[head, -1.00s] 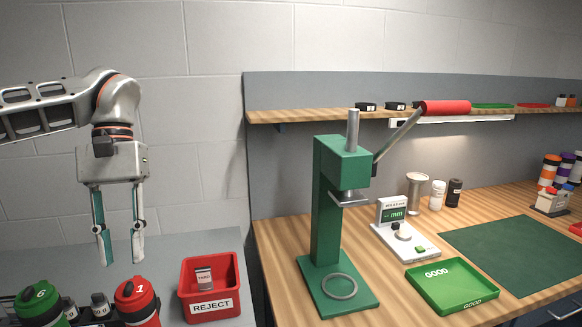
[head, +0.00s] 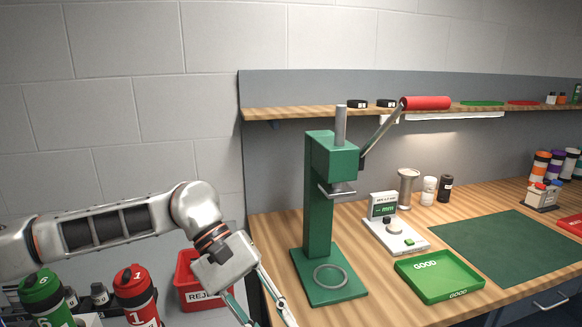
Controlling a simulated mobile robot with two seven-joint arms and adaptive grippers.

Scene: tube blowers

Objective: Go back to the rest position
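My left gripper (head: 262,312) is low in the head view, in front of the red REJECT bin (head: 188,270) and left of the green press. Its two fingers are spread apart and angle down to the right, with the tips near or past the bottom edge. I see nothing between the fingers that show. My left arm comes in from the left edge, low over the grey side table. My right gripper is not in view.
A green arbor press (head: 318,200) with a red-handled lever (head: 426,103) stands on the wooden bench. Right of it are a white gauge (head: 397,235), a green GOOD tray (head: 440,276) and a dark green mat (head: 500,245). Green and red bottles (head: 136,290) stand lower left.

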